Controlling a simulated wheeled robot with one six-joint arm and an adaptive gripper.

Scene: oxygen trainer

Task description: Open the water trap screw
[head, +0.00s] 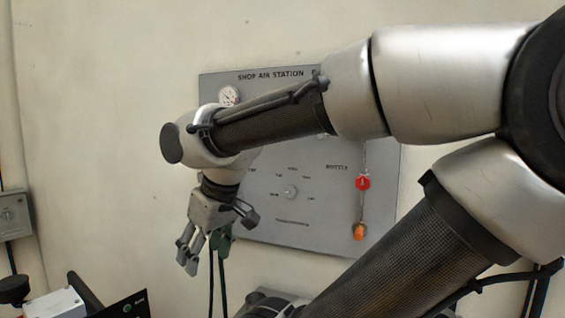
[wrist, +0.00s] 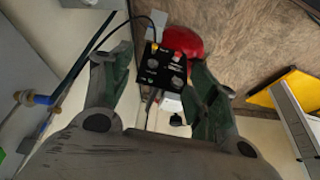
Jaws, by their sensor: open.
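I cannot pick out the water trap screw in either view. The grey wall panel marked SHOP AIR STATION (head: 335,220) hangs behind my arm, which hides part of it. My gripper (head: 204,258) is open and points downward in front of the panel's lower left edge. In the wrist view my gripper (wrist: 156,68) shows two green-padded fingers spread apart, with nothing held between them. Beyond the fingers lies a black box with round knobs (wrist: 163,70), well away from them. A blue fitting (wrist: 43,99) on a pipe shows at the left of the wrist view.
The panel carries a gauge (head: 229,96), a central knob (head: 290,191), a red tag (head: 362,183) and an orange piece (head: 359,232). A red rounded object (wrist: 184,43) lies beside the black box. A yellow object (wrist: 290,88) is at the right. A grey wall box (head: 12,216) is at far left.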

